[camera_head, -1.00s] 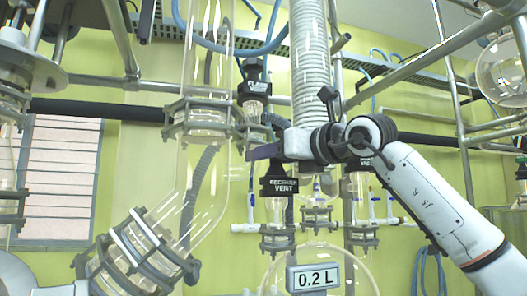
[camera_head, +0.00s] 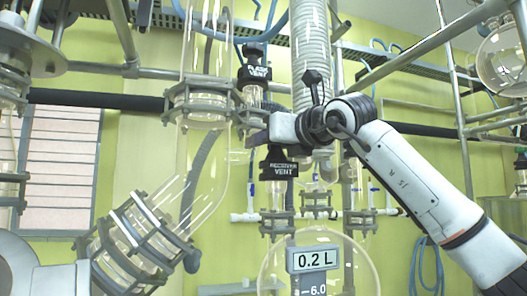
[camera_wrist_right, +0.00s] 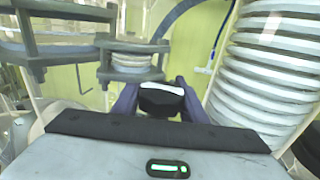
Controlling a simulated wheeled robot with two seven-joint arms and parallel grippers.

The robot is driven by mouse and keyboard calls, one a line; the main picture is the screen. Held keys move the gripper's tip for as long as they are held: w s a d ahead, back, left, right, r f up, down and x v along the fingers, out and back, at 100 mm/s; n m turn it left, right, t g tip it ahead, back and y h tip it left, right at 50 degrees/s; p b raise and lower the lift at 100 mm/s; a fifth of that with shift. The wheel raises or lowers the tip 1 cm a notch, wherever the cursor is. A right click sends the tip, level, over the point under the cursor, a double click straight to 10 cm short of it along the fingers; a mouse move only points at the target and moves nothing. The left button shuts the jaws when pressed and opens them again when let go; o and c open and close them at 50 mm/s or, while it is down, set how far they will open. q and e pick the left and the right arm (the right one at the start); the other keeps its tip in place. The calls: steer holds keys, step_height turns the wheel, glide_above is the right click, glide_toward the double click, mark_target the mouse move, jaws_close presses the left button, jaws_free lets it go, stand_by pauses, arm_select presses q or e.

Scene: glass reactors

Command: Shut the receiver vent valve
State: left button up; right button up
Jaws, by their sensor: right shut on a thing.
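The receiver vent valve (camera_head: 279,168) hangs in the middle of the head view, with a black cap and a black label reading RECEIVER VENT above a clear glass body. My right gripper (camera_head: 259,138) is at the top of this valve, its purple fingers pointing left. In the right wrist view, the fingers of my right gripper (camera_wrist_right: 158,100) are on both sides of a black knob (camera_wrist_right: 162,101) with a white patch on top, shut on it. The gripper hides part of the knob in the head view. My left gripper is out of view.
A second valve labelled FLASK VENT (camera_head: 257,72) stands just above and left. A white ribbed hose (camera_head: 308,60) runs close behind my right wrist. A large glass vessel with a 0.2 L display (camera_head: 313,258) is below. Metal rails (camera_head: 425,45) cross at right.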

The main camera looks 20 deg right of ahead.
steer(key=o, duration=0.8)
steer(key=shift+r, duration=0.1)
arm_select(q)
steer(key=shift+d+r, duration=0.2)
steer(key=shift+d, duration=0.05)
arm_select(e)
steer(key=shift+d, duration=0.1)
arm_select(q)
steer(key=b, duration=0.1)
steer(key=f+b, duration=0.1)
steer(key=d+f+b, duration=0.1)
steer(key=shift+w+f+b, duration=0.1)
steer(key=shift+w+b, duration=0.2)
arm_select(e)
steer(key=v, duration=1)
steer(key=shift+s, duration=0.2)
